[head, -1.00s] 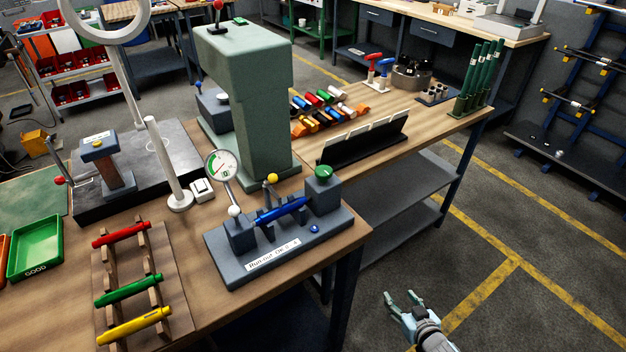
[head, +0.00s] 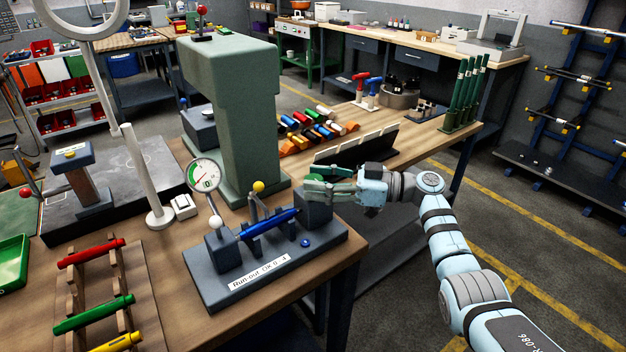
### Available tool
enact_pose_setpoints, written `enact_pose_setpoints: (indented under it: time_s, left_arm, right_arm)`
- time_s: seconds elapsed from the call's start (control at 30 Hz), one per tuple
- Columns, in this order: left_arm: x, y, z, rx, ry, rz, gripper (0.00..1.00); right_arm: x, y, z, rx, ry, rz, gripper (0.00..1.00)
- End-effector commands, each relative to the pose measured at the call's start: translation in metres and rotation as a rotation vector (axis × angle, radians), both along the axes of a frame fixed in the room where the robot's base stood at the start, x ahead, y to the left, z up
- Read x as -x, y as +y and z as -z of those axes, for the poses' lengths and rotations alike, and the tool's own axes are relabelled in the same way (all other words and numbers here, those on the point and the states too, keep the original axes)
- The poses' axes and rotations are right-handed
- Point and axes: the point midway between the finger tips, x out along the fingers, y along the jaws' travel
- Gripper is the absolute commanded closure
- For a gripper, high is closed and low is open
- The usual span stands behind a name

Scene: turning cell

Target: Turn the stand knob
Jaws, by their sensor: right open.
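The run-out stand (head: 335,252) is a grey base on the bench with two end blocks and a blue pin (head: 268,224) lying between them. The green knob tops its right block (head: 314,211); it is now largely hidden behind my right gripper's fingers. My right gripper (head: 312,181) reaches in from the right, over that block, with its fingers open and pointing left. They are at the knob; I cannot tell whether they touch it. My left gripper is not in view.
A dial gauge (head: 203,174) rises from the stand's left block. A green press column (head: 240,130) stands behind the stand. A dark card rack (head: 357,150) is close behind my right gripper. A rack of coloured pins (head: 108,285) lies left.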

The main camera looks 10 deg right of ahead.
Motion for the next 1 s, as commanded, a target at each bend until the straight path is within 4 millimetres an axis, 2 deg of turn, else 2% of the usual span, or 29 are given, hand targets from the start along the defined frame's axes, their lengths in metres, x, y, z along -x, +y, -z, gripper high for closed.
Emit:
enact_pose_setpoints:
  time_s: [0.13,0.33,0.37,0.63,0.87,1.0]
  left_arm:
    - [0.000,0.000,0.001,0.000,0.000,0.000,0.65]
    - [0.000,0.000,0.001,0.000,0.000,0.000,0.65]
    - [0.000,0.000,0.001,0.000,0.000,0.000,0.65]
    - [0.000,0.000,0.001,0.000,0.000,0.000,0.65]
    - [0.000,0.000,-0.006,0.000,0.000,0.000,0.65]
    - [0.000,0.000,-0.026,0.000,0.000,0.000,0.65]
  right_arm:
    - [-0.005,0.012,0.001,0.001,0.001,-0.001,0.48]
    - [-0.005,0.013,0.001,0.001,0.001,0.000,0.48]
    - [-0.005,0.013,0.001,0.001,0.001,0.000,0.50]
    - [-0.005,0.013,0.001,0.000,0.001,0.000,0.93]
    - [-0.005,0.013,-0.001,0.001,0.001,0.012,0.95]
    - [-0.004,0.013,-0.004,0.001,0.003,0.047,0.95]
